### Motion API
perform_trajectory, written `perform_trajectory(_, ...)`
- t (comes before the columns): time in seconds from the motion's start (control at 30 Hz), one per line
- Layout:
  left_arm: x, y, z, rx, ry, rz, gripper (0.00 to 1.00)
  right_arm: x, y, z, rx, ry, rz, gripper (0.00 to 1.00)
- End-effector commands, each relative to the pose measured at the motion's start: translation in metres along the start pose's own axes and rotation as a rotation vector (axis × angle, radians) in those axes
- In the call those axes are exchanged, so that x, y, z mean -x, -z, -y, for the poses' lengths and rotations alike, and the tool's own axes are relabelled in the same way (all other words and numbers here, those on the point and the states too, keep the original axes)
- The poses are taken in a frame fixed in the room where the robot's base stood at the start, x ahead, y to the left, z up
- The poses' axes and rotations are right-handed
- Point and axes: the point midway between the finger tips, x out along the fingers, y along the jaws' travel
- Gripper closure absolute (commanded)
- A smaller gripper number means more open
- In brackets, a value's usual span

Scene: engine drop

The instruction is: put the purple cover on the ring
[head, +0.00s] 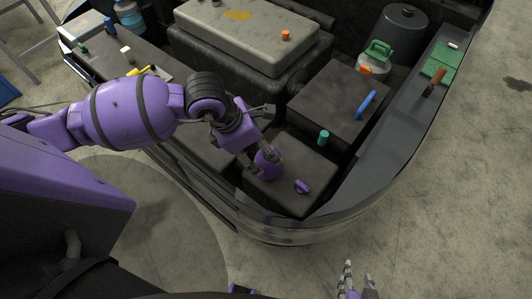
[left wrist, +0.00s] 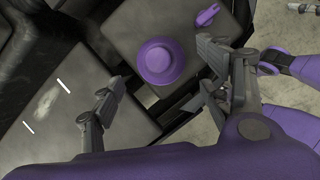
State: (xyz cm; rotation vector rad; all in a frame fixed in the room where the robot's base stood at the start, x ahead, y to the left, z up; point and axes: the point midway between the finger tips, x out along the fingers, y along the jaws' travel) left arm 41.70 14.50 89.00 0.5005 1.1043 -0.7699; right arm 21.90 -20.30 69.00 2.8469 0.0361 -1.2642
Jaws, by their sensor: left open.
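A round purple piece with a broad rim and a raised middle, which looks like the cover (head: 265,163), rests on a dark block in the engine bay. It also shows in the left wrist view (left wrist: 158,61). My left gripper (head: 268,167) is open above it, with one finger toward each side; I cannot tell whether they touch it. A small purple part (head: 302,186) lies to the right on the same block. I cannot make out a separate ring for sure. My right gripper (head: 357,272) is open and empty at the bottom of the head view, outside the bay.
A dark box with a blue handle (head: 366,104) stands behind the block, near a small green cylinder (head: 323,138). A grey engine cover (head: 250,35) is at the back. The bay's curved front edge (head: 290,230) lies between the block and the open floor.

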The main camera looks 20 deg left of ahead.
Motion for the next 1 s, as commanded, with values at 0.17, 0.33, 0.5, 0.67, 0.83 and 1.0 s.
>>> perform_trajectory(0.17,0.031,0.001,-0.001,-0.002,-0.002,-0.001,0.29,0.0,-0.001,0.002,0.001,0.003,0.002,0.6)
perform_trajectory(0.33,0.044,0.0,0.0,-0.001,0.0,-0.001,0.29,0.001,-0.002,0.002,-0.001,0.004,0.005,0.6)
perform_trajectory(0.5,0.046,0.001,0.001,-0.001,0.001,-0.001,0.29,0.001,-0.002,0.004,-0.006,0.003,0.005,0.6)
perform_trajectory(0.67,0.046,0.0,0.0,0.0,0.0,-0.001,0.29,0.001,-0.002,0.005,-0.014,0.003,0.004,0.6)
perform_trajectory(0.83,0.046,0.0,0.0,0.0,0.0,-0.001,0.29,0.001,-0.001,0.006,-0.016,0.002,0.003,0.6)
perform_trajectory(1.0,0.046,0.0,0.0,0.0,0.0,-0.001,0.29,0.001,0.0,0.005,-0.015,0.001,0.002,0.6)
